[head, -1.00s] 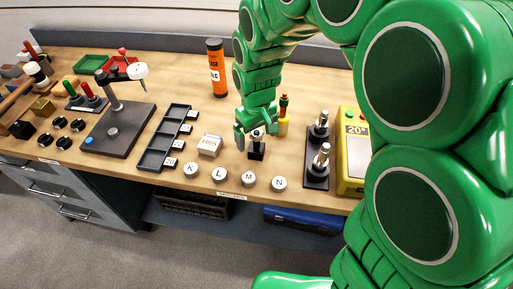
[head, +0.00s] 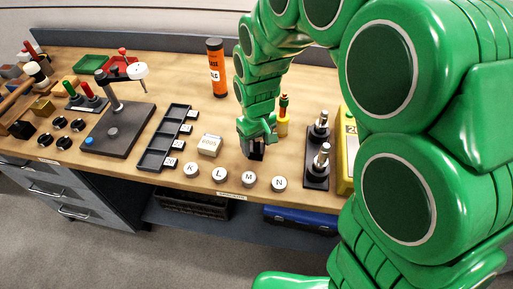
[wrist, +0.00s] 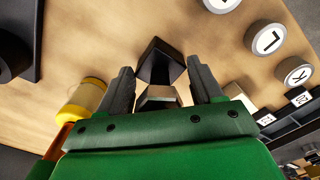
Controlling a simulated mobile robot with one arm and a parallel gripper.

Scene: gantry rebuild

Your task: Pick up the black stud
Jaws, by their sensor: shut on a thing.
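The black stud (head: 257,155) stands on the wooden bench, behind the row of round lettered caps. It has a dark square base and a paler metallic part nearer my gripper. It also shows in the wrist view (wrist: 158,60), between the two grey fingers. My gripper (head: 256,147) is down over it and shut on it, one finger on each side. The stud's upper part is mostly hidden by my gripper in the head view. I cannot tell whether its base is clear of the bench.
A yellow cylinder (head: 282,127) stands just behind my gripper. A dark plate with two metal posts (head: 317,172) is to the right. A white labelled block (head: 210,145) is left. Lettered caps (head: 249,179) line the front. An orange tube (head: 217,68) stands at the back.

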